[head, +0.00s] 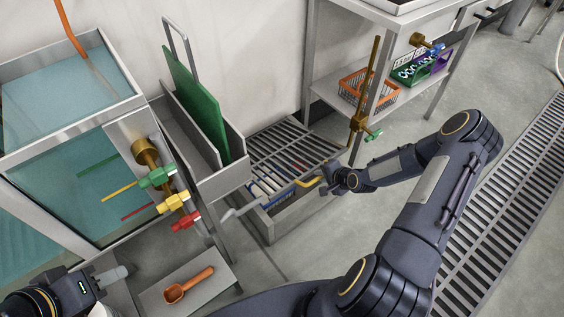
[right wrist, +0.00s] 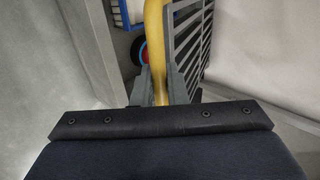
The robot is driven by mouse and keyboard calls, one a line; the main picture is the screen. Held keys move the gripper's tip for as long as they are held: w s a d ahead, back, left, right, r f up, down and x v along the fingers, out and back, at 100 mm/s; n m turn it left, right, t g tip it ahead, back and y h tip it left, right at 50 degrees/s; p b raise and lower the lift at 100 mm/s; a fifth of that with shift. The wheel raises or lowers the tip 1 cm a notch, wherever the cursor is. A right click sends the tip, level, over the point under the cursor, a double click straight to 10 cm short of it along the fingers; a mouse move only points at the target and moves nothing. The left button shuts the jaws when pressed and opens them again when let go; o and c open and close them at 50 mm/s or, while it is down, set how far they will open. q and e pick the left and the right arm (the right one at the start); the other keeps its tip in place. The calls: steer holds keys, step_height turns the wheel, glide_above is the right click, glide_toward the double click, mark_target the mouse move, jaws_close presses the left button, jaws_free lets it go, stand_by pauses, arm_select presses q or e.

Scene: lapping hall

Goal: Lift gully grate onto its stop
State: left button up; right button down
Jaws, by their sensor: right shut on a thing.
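The gully grate (head: 290,146) is a grey barred panel over a box-shaped gully (head: 292,220) on the floor. It looks raised at its near edge, leaning toward the wall; how far is hard to tell. My right gripper (head: 328,179) is shut on the grate's yellow handle (head: 307,182). In the right wrist view, the yellow handle (right wrist: 154,40) passes between the fingers (right wrist: 160,88), with the grate bars (right wrist: 192,45) beside it. No stop can be made out. My left gripper (head: 118,273) is at the lower left, away from the grate; its jaws are unclear.
Blue and white things (head: 265,189) lie in the gully. A steel tank with coloured valves (head: 158,177) and a slotted holder with a green board (head: 195,105) stand left. A low stand bears an orange scoop (head: 188,285). A shelved table (head: 330,98) stands behind right.

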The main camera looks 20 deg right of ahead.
steer(key=shift+w+r, duration=0.35)
steer(key=shift+r, duration=0.35)
steer(key=r+p, duration=0.1)
steer(key=w+r+p, duration=0.1)
steer(key=r, duration=0.1)
steer(key=w+r+p, duration=0.1)
steer(key=r, duration=0.1)
steer(key=shift+w+a, duration=0.1)
steer(key=shift+a, duration=0.3)
steer(key=w+r, duration=0.1)
steer(key=w+r+p, duration=0.1)
steer(key=r, duration=0.1)
steer(key=w+r+p, duration=0.1)
steer(key=shift+a+r, duration=0.3)
steer(key=shift+a, duration=0.1)
